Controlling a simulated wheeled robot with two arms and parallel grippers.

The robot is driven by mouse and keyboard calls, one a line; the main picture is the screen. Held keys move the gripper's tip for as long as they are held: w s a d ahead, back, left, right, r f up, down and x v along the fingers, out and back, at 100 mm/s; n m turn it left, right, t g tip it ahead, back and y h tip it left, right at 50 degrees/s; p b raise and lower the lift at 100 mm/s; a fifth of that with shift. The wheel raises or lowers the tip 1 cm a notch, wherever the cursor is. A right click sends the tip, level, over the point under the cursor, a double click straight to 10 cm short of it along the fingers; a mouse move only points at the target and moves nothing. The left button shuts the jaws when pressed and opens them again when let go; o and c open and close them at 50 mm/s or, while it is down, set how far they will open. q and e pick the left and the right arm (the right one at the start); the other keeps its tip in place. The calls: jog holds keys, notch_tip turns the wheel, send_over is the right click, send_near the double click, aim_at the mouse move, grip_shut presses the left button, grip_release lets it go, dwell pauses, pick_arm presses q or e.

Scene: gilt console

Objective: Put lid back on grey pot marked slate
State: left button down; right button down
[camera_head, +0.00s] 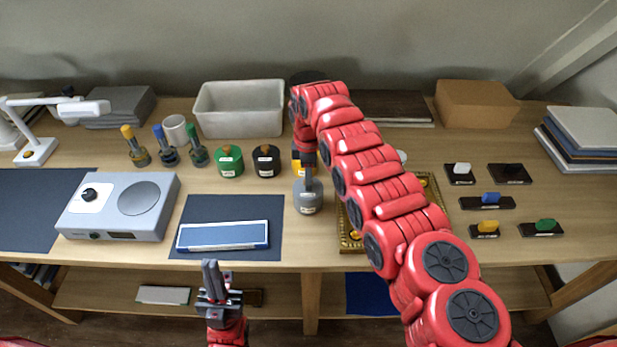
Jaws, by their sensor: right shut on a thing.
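The grey pot (309,204) stands on the wooden table right of the dark blue mat, with a small label on its front. My right gripper (308,171) points down directly over it and is shut on the grey lid (308,183). The lid is at the pot's mouth; I cannot tell whether it rests on the rim or hovers just above. The jaws hide the lid's knob.
Green (229,162) and black (266,161) lidded pots stand behind, left of a partly hidden yellow pot (297,168). A gilt tray (347,238) lies right, partly under my right arm. A blue-topped box (223,236) lies on the mat (267,212).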

jog(key=shift+b, duration=0.35)
dwell(0.6)
jog(key=shift+c, duration=0.2)
grip_release()
jog(key=shift+r, duration=0.1)
jog(key=shift+r+p, duration=0.5)
jog(key=shift+r, duration=2.9)
grip_shut()
jog(key=shift+f, duration=0.3)
